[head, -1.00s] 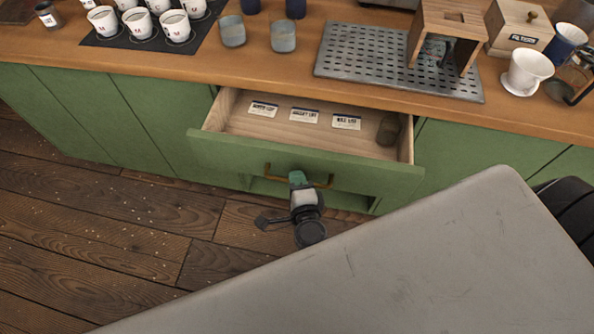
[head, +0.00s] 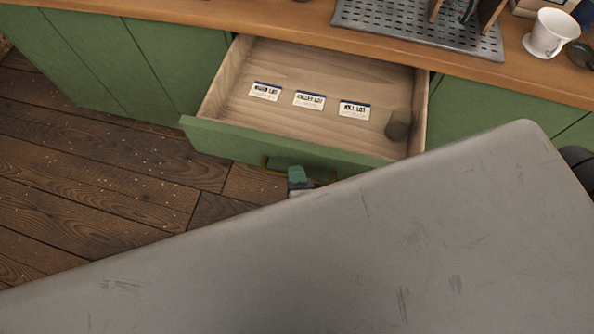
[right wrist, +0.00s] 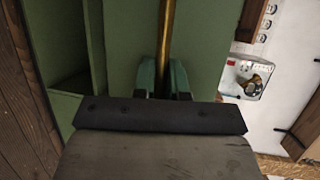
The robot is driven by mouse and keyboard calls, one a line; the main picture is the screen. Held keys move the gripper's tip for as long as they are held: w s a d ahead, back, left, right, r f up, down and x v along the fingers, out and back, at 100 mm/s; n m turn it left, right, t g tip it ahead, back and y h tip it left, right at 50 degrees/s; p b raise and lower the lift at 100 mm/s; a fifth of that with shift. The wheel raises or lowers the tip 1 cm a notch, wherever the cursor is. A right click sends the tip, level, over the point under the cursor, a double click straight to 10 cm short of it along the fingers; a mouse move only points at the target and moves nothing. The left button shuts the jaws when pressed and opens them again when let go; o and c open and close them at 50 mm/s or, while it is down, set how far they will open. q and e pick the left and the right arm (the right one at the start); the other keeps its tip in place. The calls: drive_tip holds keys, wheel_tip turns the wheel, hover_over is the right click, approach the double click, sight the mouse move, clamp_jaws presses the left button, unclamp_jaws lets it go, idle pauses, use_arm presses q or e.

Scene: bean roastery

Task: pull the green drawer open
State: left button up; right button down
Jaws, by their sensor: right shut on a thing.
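The green drawer (head: 230,137) stands well out from the counter in the head view, its wooden inside open to view. Three small labelled cards (head: 309,100) and a dark cup-like thing (head: 398,125) lie in it. Its brass handle (head: 268,164) shows partly at the front; the rest is hidden behind my gripper and my grey body. My right gripper (head: 298,176) is at the handle. In the right wrist view, its green-tipped fingers (right wrist: 162,78) are shut on the brass handle (right wrist: 167,35), one on each side. My left gripper is not in view.
The wooden counter (head: 285,20) runs above the drawer, with a perforated metal tray (head: 420,32) and a white cup (head: 551,33) on it. Green cabinet fronts (head: 170,60) flank the drawer. Open wooden floor (head: 90,170) lies at the left.

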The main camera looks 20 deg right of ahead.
drive_tip(key=c, duration=1.2)
unclamp_jaws()
drive_tip(key=b+v, duration=0.1)
drive_tip(key=v, duration=1)
drive_tip(key=shift+b, duration=0.3)
drive_tip(key=shift+w, duration=0.1)
drive_tip(key=s+f+n+g+y, duration=0.25)
drive_tip(key=f+n, duration=0.55)
drive_tip(key=f, duration=0.4)
drive_tip(key=s+f+n+g+y, duration=0.1)
drive_tip(key=f+n+g+y, duration=0.25)
drive_tip(key=f+n, duration=0.6)
drive_tip(key=s+d+f+n+g+h, duration=0.1)
drive_tip(key=s+d+f+n+g, duration=0.2)
drive_tip(key=s+d+f, duration=0.3)
drive_tip(key=s+d+f+n+g+h, duration=0.2)
drive_tip(key=s+d+f+g, duration=0.3)
drive_tip(key=d+f, duration=0.4)
wheel_tip(320, 180, down, 3)
drive_tip(key=shift+s+d+r+n+g, duration=0.2)
drive_tip(key=shift+s+r+n+g, duration=0.1)
drive_tip(key=shift+s+n, duration=0.4)
